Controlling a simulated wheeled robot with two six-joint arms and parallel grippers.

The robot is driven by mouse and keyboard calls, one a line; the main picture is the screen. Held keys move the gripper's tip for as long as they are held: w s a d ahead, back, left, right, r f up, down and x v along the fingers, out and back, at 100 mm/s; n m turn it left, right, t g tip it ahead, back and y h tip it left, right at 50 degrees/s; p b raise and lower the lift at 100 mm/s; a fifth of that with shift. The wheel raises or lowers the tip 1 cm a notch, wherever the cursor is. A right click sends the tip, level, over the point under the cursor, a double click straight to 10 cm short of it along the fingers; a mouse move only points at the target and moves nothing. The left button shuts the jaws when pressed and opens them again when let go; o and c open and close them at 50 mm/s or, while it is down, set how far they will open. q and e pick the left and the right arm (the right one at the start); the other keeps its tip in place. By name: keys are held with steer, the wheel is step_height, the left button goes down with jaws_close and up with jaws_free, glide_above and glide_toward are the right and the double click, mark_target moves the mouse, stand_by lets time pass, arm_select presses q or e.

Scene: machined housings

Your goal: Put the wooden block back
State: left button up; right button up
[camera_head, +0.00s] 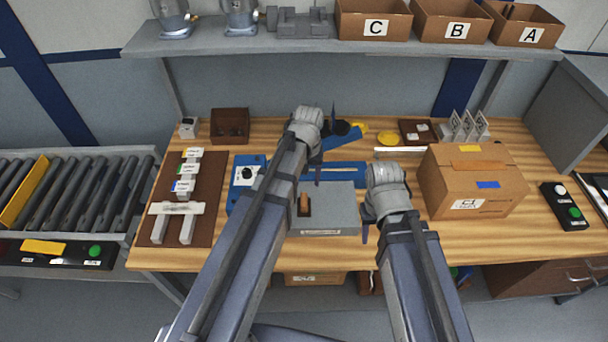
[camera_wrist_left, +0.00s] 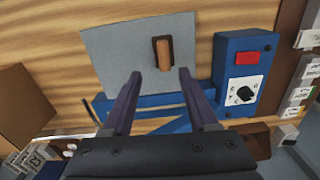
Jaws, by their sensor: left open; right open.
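The wooden block (camera_head: 304,203), a small tan-brown piece, sits at a dark rectangular recess on top of the grey housing (camera_head: 336,206). In the left wrist view the block (camera_wrist_left: 164,53) lies in or on that dark recess of the grey housing (camera_wrist_left: 109,51); how deep it sits I cannot tell. My left gripper (camera_wrist_left: 158,74) is open and empty, its fingers pointing toward the housing with the block ahead between them. In the head view its wrist is behind the housing. My right gripper (camera_head: 366,232) is open beside the housing's right side; its fingers are mostly hidden.
A blue fixture with a dial (camera_head: 246,174) stands left of the housing. A cardboard box (camera_head: 472,184) is to the right. A brown board with grey parts (camera_head: 208,226) lies at the left. A shelf (camera_head: 330,46) with bins crosses the back. Bare table shows at the front right.

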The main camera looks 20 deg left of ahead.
arm_select(q)
steer(key=s+d+m+y, duration=0.1)
steer(key=s+d+m, duration=0.5)
steer(key=s+d, duration=0.3)
steer(key=s, duration=0.4)
steer(key=shift+s+d, duration=0.2)
steer(key=shift+d, duration=0.05)
step_height(320, 180, down, 9)
steer(key=b, duration=0.9)
steer(key=shift+f, duration=0.15)
